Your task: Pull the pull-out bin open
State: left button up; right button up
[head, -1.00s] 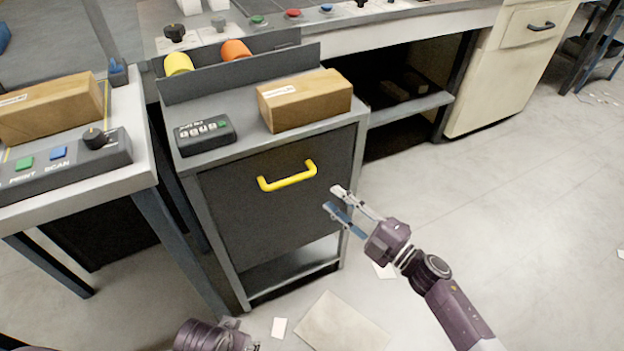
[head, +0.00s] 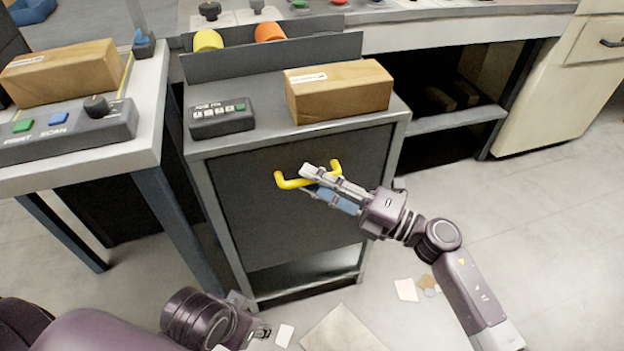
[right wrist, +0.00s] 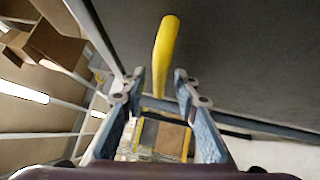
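The pull-out bin (head: 290,226) is the dark front panel of a grey cabinet, sitting flush in its frame. Its yellow bar handle (head: 289,183) crosses the upper part of the panel. My right gripper (head: 307,180) is at the handle, its fingers overlapping the middle of the bar. In the right wrist view the fingers (right wrist: 153,82) are spread, and the yellow handle (right wrist: 165,48) shows between and beyond the tips. I see no firm contact on both sides. My left gripper (head: 258,328) is low in front of the cabinet, small and partly hidden by its arm.
A cardboard box (head: 340,92) and a black keypad (head: 221,118) sit on the cabinet top. A workbench with a control panel (head: 75,134) stands close on the left. Flat cardboard (head: 340,331) lies on the floor in front. Open floor extends to the right.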

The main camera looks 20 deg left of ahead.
jog(key=shift+a, duration=0.4)
grip_shut()
